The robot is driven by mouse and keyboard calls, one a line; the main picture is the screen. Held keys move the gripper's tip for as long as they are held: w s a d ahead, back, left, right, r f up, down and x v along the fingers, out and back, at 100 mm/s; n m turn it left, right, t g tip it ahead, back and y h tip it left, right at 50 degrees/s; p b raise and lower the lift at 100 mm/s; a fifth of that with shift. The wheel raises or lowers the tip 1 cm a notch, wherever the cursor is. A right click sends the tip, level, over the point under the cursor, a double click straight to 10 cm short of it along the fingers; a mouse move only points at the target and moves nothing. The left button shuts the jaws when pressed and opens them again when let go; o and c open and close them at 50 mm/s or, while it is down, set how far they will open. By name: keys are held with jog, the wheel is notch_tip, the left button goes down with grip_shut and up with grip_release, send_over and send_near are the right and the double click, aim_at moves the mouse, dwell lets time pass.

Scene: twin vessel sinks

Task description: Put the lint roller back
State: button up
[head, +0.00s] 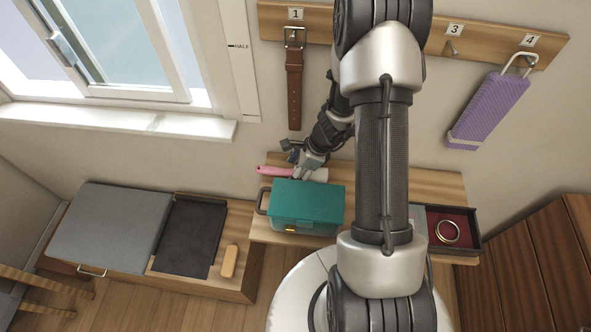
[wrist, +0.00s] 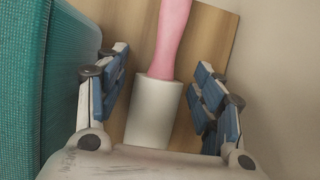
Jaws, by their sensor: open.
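The lint roller has a pink handle (head: 275,171) and a white roller head (wrist: 154,110). It lies on the wooden shelf (head: 440,185) behind the teal box (head: 306,205). In the wrist view, my gripper (wrist: 156,82) is open, with its fingers on either side of the roller head and gaps on both sides. The pink handle (wrist: 171,40) points away from my palm. In the head view, my gripper (head: 306,166) is low over the roller and partly covers it. The wall rack (head: 436,41) shows labels 1, 3 and 4; my arm hides the stretch between 1 and 3.
A brown belt (head: 294,85) hangs at 1 and a purple item (head: 488,110) at 4; hook 3 (head: 450,50) is empty. The teal box stands close to my gripper's left in the wrist view (wrist: 50,70).

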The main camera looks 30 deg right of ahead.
jog(key=shift+r, duration=0.1)
jog(key=shift+d+r+p, duration=0.1)
jog(key=shift+r+p, duration=0.25)
jog(key=p+v, duration=0.4)
jog(key=v, duration=0.7)
jog(key=shift+r+p, duration=0.2)
jog(key=shift+p, duration=0.1)
jog(key=shift+s, duration=0.15)
